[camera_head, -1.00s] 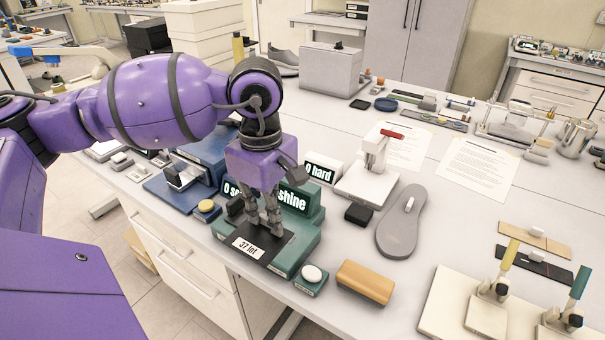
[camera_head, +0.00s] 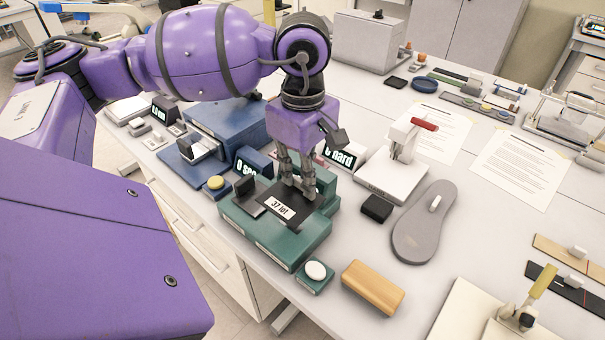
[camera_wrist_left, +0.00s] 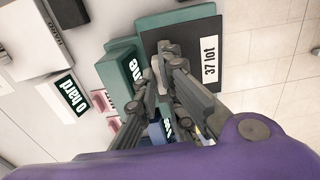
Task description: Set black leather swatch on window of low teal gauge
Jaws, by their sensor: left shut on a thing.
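The black leather swatch (camera_head: 266,206), with a white "37 lot" label, is in my left gripper (camera_head: 297,190). The gripper points down and is shut on the swatch's rear part. The swatch is over the right part of the low teal gauge (camera_head: 285,245); whether it touches the gauge is unclear. The gauge's window is not clearly visible, and its display is mostly behind the fingers. In the left wrist view the fingers (camera_wrist_left: 165,60) grip the swatch (camera_wrist_left: 190,75), with teal casing (camera_wrist_left: 175,16) beside it. My right gripper is not in view.
A white-button teal box (camera_head: 315,271) and a tan block (camera_head: 372,287) are in front. A blue gauge (camera_head: 225,130) is behind left. A black block (camera_head: 376,208), a grey sole (camera_head: 422,225) and a white tester (camera_head: 385,178) stand to the right.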

